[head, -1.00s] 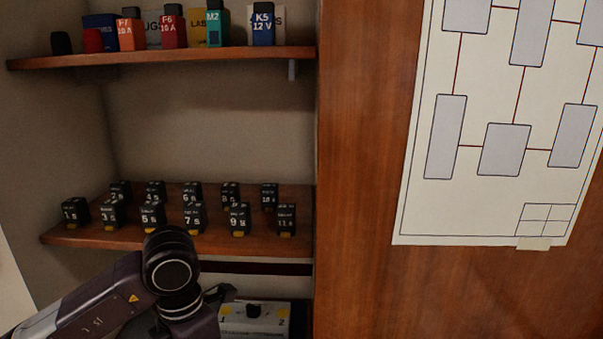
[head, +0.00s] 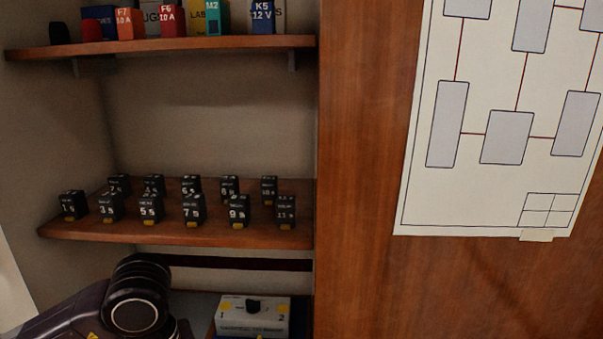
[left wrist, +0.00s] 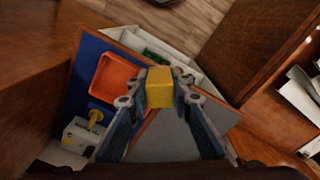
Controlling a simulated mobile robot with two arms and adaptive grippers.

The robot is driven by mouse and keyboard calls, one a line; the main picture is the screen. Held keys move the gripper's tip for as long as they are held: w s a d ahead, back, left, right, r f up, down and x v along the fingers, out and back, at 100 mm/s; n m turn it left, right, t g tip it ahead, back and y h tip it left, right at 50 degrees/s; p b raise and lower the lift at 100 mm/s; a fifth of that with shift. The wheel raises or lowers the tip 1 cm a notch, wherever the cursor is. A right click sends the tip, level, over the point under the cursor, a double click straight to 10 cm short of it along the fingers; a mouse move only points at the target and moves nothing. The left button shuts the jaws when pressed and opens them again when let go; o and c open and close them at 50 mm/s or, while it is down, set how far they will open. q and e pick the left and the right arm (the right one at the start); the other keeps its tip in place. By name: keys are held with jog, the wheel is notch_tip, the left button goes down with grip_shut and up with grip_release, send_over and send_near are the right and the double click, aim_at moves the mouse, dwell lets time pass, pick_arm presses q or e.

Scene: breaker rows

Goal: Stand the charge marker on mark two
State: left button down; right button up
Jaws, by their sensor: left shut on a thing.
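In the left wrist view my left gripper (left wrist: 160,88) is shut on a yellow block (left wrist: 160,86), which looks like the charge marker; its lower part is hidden. The gripper's fingers are out of the head view, where only my left arm shows at the lower left. A pale box (head: 252,315) with a black knob carries a 1 at its left and a 2 (head: 282,317) at its right, with yellow spots. It also shows at the lower left of the left wrist view (left wrist: 83,135), apart from the held block. I cannot tell whether this 2 is mark two.
An orange tray (left wrist: 118,78) lies on a blue surface (left wrist: 83,75) beside the gripper. Numbered black breakers stand on the middle shelf (head: 170,233), above the box. Coloured boxes stand on the upper shelf (head: 180,45). A wooden panel (head: 355,150) closes the right side.

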pick_arm(q)
jog(key=m, duration=0.2)
jog(key=s+m, duration=0.1)
jog(key=m, duration=0.3)
jog(key=shift+s+a+f, duration=0.25)
jog(key=shift+s+a, duration=0.05)
jog(key=shift+s, duration=0.05)
